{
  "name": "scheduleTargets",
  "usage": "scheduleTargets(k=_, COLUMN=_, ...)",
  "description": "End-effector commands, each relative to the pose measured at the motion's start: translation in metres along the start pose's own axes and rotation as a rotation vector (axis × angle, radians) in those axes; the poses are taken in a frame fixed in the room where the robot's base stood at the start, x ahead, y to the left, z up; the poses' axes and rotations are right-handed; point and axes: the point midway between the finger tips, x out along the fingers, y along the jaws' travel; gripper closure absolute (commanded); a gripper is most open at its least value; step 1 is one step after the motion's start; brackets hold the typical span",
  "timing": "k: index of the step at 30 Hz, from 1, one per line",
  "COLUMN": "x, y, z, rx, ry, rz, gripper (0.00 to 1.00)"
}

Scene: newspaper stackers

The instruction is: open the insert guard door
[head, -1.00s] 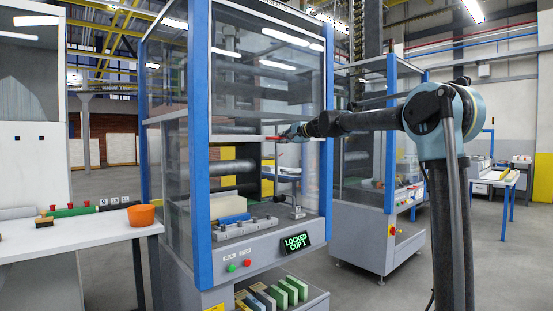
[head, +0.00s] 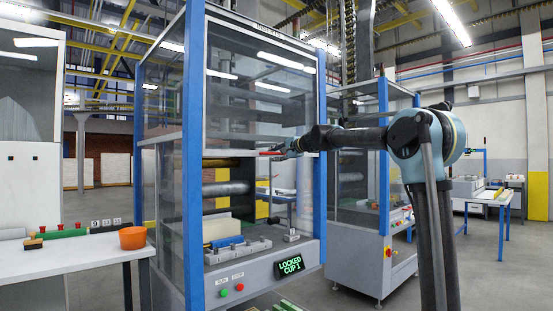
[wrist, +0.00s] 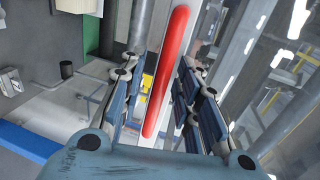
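The insert guard door (head: 262,60) is a clear panel in a pale frame on the front of the blue-posted machine. A red handle bar (head: 268,153) runs along its lower edge, above an opening that shows rollers. My gripper (head: 285,149) is at the right part of this handle. In the wrist view the red handle (wrist: 166,75) lies between the fingers of my gripper (wrist: 163,70), with gaps beside it, so the gripper is open around it. The display (head: 290,265) reads "LOCKED CUP 1".
A white table (head: 75,251) with an orange bowl (head: 133,238) stands at left. Green and red buttons (head: 231,290) sit on the machine front. A second machine (head: 358,245) stands behind at right.

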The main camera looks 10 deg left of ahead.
Motion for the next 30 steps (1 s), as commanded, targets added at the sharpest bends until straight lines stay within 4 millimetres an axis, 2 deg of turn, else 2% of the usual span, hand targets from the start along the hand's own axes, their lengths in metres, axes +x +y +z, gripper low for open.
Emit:
scheduleTargets(k=5, x=-0.001, y=0.000, z=0.001, rx=0.000, ry=-0.001, rz=0.000, gripper=0.70)
scheduleTargets(k=10, x=-0.014, y=0.000, z=0.000, rx=0.000, ry=0.000, rz=0.001, gripper=0.70)
scheduleTargets(k=24, x=-0.091, y=0.001, z=-0.002, rx=0.000, ry=0.000, rz=0.001, gripper=0.70)
scheduleTargets(k=30, x=-0.112, y=0.001, z=-0.003, rx=0.002, ry=0.001, rz=0.001, gripper=0.70)
